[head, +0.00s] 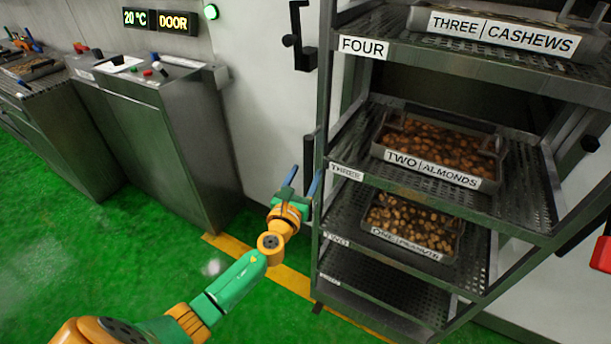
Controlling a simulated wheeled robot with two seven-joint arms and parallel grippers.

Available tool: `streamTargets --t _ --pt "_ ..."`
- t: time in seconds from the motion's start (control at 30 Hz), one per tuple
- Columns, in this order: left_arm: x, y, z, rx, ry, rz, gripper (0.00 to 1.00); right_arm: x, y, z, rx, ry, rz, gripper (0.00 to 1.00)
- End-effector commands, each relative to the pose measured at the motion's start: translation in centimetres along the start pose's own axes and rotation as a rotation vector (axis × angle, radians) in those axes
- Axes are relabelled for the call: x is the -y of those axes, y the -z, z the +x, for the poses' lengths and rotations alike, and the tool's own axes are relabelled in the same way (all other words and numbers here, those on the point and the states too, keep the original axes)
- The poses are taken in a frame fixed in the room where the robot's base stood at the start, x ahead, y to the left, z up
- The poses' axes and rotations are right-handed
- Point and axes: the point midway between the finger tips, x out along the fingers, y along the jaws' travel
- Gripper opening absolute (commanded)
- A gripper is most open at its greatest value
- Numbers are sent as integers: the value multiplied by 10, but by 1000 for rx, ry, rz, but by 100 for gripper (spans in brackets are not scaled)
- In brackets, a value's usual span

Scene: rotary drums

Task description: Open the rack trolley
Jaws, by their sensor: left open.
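The rack trolley (322,130) is a grey metal frame with perforated shelves, on the right of the head view. Shelf labels read FOUR, THREE and TWO; the lowest label is too small to read. Trays marked THREE CASHEWS (500,32), TWO ALMONDS (432,170) and ONE PEANUTS (405,243) sit on separate shelves. A dark upright handle-like bar (308,150) shows at the trolley's left side. My left gripper (303,181) is open beside that side, its blue fingers close to the bar. I cannot tell whether they touch it. My right gripper is out of view.
A white wall or door panel (255,100) with a black latch (301,40) stands behind. A grey control console (170,120) and another bench (50,110) stand at left. A red object (602,254) shows at the right edge. The green floor (90,245) at left is clear.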

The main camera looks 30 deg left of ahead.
Motion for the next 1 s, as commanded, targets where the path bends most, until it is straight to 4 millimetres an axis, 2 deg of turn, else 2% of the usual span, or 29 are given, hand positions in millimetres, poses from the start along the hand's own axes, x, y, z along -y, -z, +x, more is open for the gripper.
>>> streamTargets --t 0.17,0.5,0.6,1.0 --pt "0 2 -4 -4 2 0 62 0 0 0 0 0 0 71" --pt "-2 2 -62 -2 1 -1 62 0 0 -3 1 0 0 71" --pt "-2 0 -71 0 -1 -1 62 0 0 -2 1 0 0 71" --pt "-2 0 -73 0 -1 -2 62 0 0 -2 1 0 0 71"
